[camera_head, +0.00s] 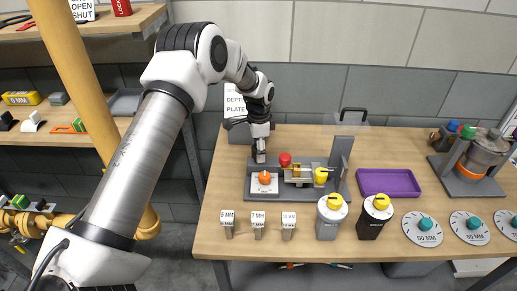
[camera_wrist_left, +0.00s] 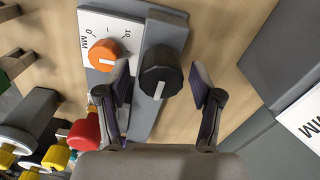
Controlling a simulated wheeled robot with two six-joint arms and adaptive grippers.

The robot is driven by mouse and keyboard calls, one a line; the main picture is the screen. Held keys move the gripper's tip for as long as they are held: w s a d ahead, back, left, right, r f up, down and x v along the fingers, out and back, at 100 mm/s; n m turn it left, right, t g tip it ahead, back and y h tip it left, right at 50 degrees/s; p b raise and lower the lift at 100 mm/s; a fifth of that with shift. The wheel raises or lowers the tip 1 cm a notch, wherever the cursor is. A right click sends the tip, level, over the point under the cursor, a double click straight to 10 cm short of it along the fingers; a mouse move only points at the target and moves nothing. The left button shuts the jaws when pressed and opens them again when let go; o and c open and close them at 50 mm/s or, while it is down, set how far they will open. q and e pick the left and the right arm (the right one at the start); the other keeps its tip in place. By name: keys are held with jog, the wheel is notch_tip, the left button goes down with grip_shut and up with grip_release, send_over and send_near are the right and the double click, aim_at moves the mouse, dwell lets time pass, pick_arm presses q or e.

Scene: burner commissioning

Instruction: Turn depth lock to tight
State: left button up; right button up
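A black knob (camera_wrist_left: 160,72) with a white pointer line sits on the grey fixture (camera_wrist_left: 146,115) in the left wrist view; no label on it is readable, so I cannot confirm it is the depth lock. Beside it is an orange knob (camera_wrist_left: 104,54) on a white dial plate marked in mm, also seen in the head view (camera_head: 265,177). My left gripper (camera_head: 260,157) is open, pointing down at the fixture's back left corner. Its fingers stand either side of the black knob, with gaps visible. The gripper hides this knob in the head view. My right gripper is not in view.
A red knob (camera_head: 285,159) and yellow-capped brass parts are close beside the gripper. A depth plate sign (camera_head: 235,101) stands behind. A purple tray (camera_head: 388,182) lies to the right. Labelled gauge blocks and two yellow-knobbed canisters (camera_head: 331,215) line the front.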

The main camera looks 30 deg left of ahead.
pick_arm(q)
jog(key=shift+r, duration=0.1)
notch_tip(320, 180, up, 12)
dwell(0.7)
